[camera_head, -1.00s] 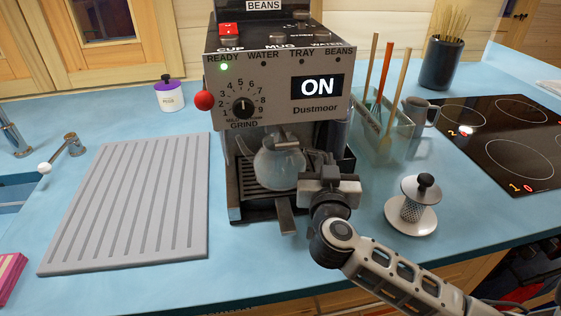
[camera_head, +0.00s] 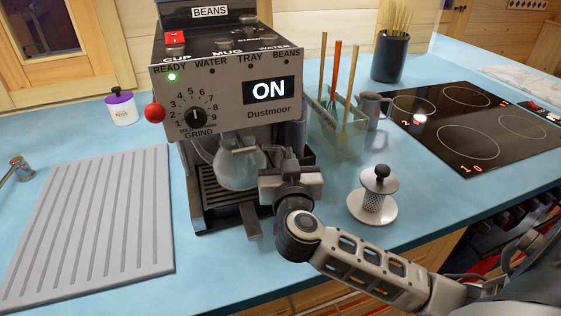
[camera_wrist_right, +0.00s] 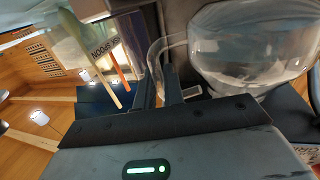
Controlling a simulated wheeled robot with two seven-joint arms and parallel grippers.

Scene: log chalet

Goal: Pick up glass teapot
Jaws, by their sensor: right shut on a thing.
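The clear glass teapot (camera_head: 238,172) is in the bay of the coffee machine (camera_head: 210,92), over its slatted drip tray (camera_head: 215,194). It appears slightly above the tray. My right gripper (camera_head: 277,168) is at the teapot's right side. In the right wrist view the round teapot body (camera_wrist_right: 255,50) fills the upper right, and my right gripper (camera_wrist_right: 172,85) is shut on its curved glass handle. My left gripper is not in view.
A glass utensil holder (camera_head: 338,132) and a grey mug (camera_head: 373,108) stand right of the machine. A grey ribbed drainboard (camera_head: 95,220) lies left, and a black hob (camera_head: 470,125) right.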

